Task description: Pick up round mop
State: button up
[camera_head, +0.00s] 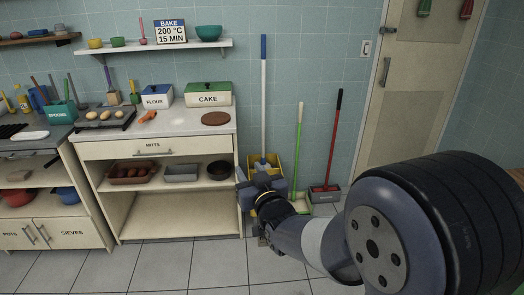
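A long white pole with a blue grip (263,95) stands upright against the tiled wall, its lower end in a yellow bucket (253,162). It looks like the mop; its head is hidden by the bucket and my arm. My gripper (256,190) is in front of the bucket and the pole's lower end in the picture. I cannot tell how far apart they are. The gripper's fingers are small and dark, and I cannot tell if they are open or shut.
A green-handled broom (299,145) and a red-handled brush (332,140) with a dustpan-like base lean right of the bucket. A counter cabinet (180,205) with a marble top stands left. A door (405,90) is at right. Grey tiled floor (160,265) is free in front.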

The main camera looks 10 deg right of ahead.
aim_at(263, 163)
jog(key=i+l+u, duration=0.1)
jog(key=i+l, duration=0.3)
jog(key=i, duration=0.35)
jog(key=i+l, duration=0.5)
jog(key=i, duration=0.25)
jog(key=i+l+u, duration=0.15)
jog(key=i+l, duration=0.3)
jog(key=i, duration=0.3)
jog(key=i+l+u, duration=0.1)
jog(key=i+l, duration=0.5)
jog(key=i, duration=0.15)
